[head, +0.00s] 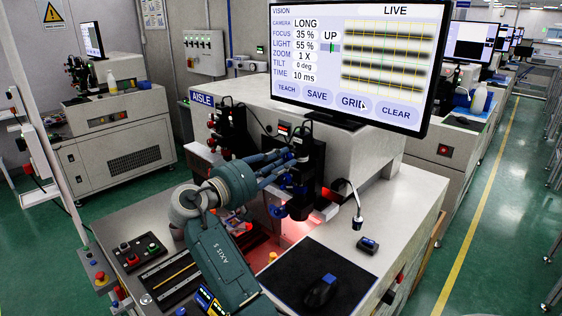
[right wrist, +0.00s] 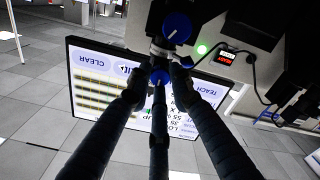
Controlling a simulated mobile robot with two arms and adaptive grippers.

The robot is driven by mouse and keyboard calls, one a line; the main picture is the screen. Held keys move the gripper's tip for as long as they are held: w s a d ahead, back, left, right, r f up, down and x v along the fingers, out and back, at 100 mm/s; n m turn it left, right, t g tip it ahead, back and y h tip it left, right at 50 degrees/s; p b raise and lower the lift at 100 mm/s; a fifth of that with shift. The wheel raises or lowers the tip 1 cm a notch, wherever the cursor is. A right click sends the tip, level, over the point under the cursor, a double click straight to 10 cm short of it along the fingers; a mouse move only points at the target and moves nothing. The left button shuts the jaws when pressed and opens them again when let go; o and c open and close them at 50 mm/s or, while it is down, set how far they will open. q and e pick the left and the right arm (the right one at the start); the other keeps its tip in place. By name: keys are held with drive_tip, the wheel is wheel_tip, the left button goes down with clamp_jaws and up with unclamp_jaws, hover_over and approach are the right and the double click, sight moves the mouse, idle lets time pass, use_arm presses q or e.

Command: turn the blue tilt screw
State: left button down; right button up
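In the head view my right gripper (head: 289,160) reaches from the teal wrist housing to the dark camera unit (head: 304,165) below the monitor. Blue knobs (head: 278,211) show low on that unit. In the right wrist view my right gripper's fingers (right wrist: 160,80) converge around one blue knob (right wrist: 160,76). The fingertips lie close on either side of it, and the middle finger comes from below. I cannot tell whether they touch it. Another blue knob (right wrist: 177,27) sits above. I cannot tell which knob is the tilt screw. My left gripper is not in view.
A monitor (head: 352,60) reads tilt 0 deg and shows blurred dark bands under a yellow grid. A second camera unit (head: 230,130) stands to the left.

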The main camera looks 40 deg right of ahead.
drive_tip(key=o, duration=0.3)
drive_tip(key=shift+o, duration=0.2)
drive_tip(key=shift+a, duration=0.15)
drive_tip(key=s+a, duration=0.1)
drive_tip(key=a, duration=1)
drive_tip(key=shift+a, duration=0.4)
